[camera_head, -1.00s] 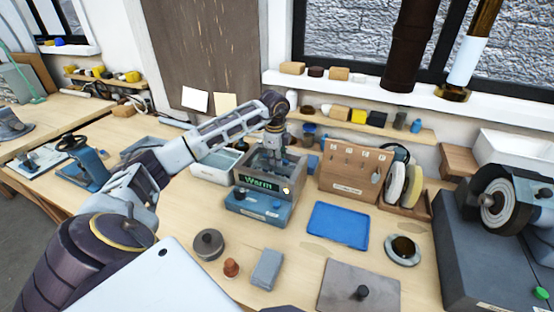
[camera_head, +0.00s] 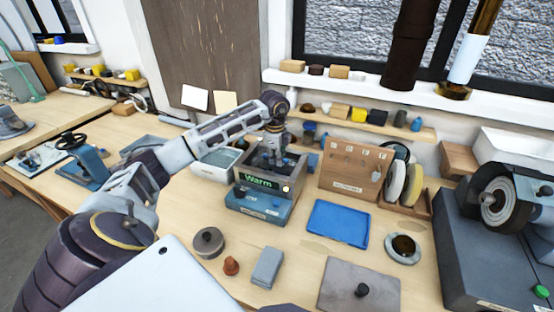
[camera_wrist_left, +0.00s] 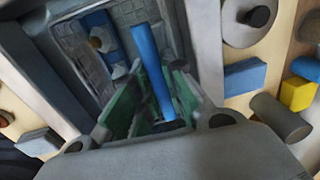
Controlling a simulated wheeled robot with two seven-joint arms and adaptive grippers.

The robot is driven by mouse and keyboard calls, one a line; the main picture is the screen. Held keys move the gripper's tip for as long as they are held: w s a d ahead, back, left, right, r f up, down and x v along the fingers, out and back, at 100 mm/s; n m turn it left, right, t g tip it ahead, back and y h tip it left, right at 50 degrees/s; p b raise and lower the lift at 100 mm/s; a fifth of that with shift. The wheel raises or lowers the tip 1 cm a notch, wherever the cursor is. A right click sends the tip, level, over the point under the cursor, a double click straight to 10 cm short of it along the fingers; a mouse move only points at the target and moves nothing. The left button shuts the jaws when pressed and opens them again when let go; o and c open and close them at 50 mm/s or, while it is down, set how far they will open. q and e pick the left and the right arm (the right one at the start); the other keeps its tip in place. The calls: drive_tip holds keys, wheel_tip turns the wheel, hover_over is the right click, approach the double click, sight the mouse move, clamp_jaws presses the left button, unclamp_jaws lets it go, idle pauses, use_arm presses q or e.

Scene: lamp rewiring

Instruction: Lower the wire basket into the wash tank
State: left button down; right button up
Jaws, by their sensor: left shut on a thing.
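The wash tank (camera_head: 242,192) is a grey box with a blue base and a lit panel reading "Warm", in the middle of the bench. My left gripper (camera_head: 274,160) points down into its open top. In the left wrist view, my left gripper (camera_wrist_left: 152,95) is shut on the blue handle bar (camera_wrist_left: 146,58) of the wire basket. The basket's grey mesh (camera_wrist_left: 72,42) shows below the fingers, within the tank's walls. The tank's front and my gripper hide most of the basket in the head view, so its exact depth cannot be told. My right gripper is not in view.
A tool board (camera_head: 345,172) and a blue tray (camera_head: 338,223) are to the right. A round grey lid (camera_head: 208,242), a brown knob (camera_head: 231,266) and a grey-blue block (camera_head: 267,267) lie in front.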

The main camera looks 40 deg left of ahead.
use_arm(q)
drive_tip(key=c, duration=1.4)
unclamp_jaws()
drive_tip(key=shift+r, duration=0.1)
drive_tip(key=shift+r, duration=0.5)
drive_tip(key=shift+s+d+r, duration=0.1)
drive_tip(key=shift+s+r, duration=0.1)
drive_tip(key=shift+r, duration=1.6)
drive_tip(key=shift+s+d+r, duration=0.1)
drive_tip(key=shift+s+r, duration=0.15)
drive_tip(key=shift+r, duration=1.5)
drive_tip(key=shift+s+r, duration=0.2)
drive_tip(key=shift+r, duration=1.6)
